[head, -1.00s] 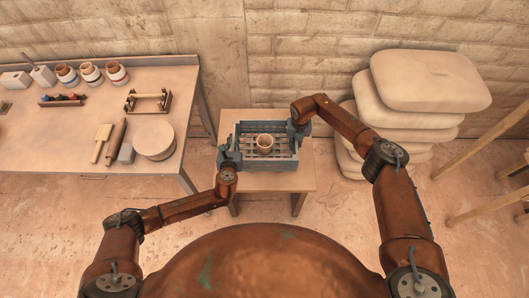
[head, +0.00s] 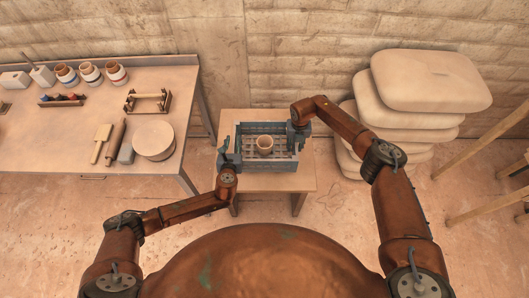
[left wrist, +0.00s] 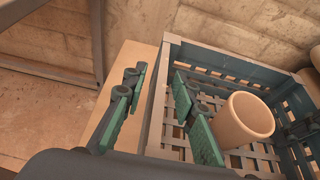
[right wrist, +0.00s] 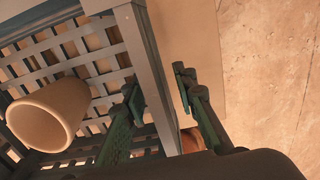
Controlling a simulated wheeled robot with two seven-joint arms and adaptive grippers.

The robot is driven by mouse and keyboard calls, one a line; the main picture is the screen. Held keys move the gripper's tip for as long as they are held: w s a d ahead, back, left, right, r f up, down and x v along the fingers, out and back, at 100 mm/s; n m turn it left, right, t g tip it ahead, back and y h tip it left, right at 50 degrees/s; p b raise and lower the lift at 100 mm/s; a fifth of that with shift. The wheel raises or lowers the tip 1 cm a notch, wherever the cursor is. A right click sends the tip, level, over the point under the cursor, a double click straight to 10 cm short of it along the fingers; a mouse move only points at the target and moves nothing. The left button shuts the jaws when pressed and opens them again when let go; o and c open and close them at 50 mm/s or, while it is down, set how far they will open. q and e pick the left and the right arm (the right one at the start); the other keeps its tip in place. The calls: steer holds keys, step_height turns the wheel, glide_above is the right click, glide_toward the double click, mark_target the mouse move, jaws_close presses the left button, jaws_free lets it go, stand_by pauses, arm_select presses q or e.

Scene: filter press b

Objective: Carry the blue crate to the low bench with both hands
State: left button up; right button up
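The blue crate (head: 267,181) sits on the low bench (head: 307,176), a small wooden table, and looks level. A tan pot (head: 265,144) stands inside it; the pot also shows in the left wrist view (left wrist: 242,121). My left gripper (head: 228,158) is at the crate's left wall. In the left wrist view its green fingers (left wrist: 158,82) are spread, one outside and one inside the wall, with gaps. My right gripper (head: 299,130) is at the right wall. In the right wrist view its fingers (right wrist: 156,84) are apart on either side of the wall.
A long worktable (head: 60,140) with jars, a rolling pin and a round slab stands left of the bench. Stacked pale sacks (head: 430,80) are at the right by the brick wall. Wooden legs (head: 490,145) stand at the far right. Floor between is clear.

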steer(key=shift+r, duration=0.2)
arm_select(q)
steer(key=v, duration=1.1)
steer(key=shift+s, duration=0.25)
arm_select(e)
step_height(320, 180, up, 12)
steer(key=shift+s+f, duration=0.1)
steer(key=shift+f, duration=0.1)
arm_select(q)
steer(key=shift+r, duration=0.1)
